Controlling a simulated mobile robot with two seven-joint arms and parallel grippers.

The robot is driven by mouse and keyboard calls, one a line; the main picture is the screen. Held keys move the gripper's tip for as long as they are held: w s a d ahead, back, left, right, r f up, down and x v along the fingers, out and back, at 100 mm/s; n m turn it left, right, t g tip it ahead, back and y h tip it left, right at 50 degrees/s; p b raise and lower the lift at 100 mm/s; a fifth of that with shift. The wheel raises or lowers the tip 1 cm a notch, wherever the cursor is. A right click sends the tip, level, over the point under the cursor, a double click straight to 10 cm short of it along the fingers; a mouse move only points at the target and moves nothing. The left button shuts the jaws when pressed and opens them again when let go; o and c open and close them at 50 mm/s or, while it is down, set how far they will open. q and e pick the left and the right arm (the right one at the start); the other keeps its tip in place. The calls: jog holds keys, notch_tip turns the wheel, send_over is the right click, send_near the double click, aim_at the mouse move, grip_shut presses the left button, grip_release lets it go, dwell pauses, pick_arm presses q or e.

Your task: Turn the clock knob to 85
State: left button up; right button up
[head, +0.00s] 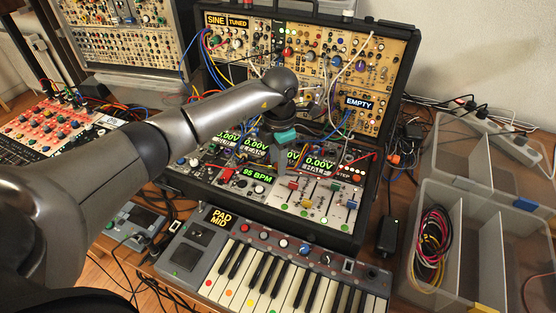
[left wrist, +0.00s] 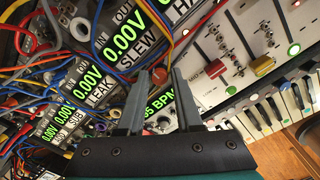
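The clock's green display (head: 257,180) reads 95 BPM in the lower row of the synth case. In the left wrist view the display (left wrist: 161,112) shows partly between my fingers, its left end covered. My left gripper (head: 282,163) points down over the modules just right of the display. My right gripper is not in view.
Patch cables (head: 205,55) hang around the upper modules. Faders with coloured caps (head: 313,196) lie right of the gripper. A keyboard (head: 262,262) stands in front of the case, and clear plastic bins (head: 480,205) stand at the right.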

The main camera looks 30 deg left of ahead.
pick_arm(q)
grip_shut()
jog(key=shift+r, duration=0.1)
dwell(0.3)
jog(key=n+p, duration=0.1)
jog(key=n, duration=0.1)
jog(key=shift+n, duration=0.4)
jog(key=shift+n+p, duration=0.8)
jog(key=shift+n, duration=0.6)
jog(key=shift+o, duration=2)
grip_release()
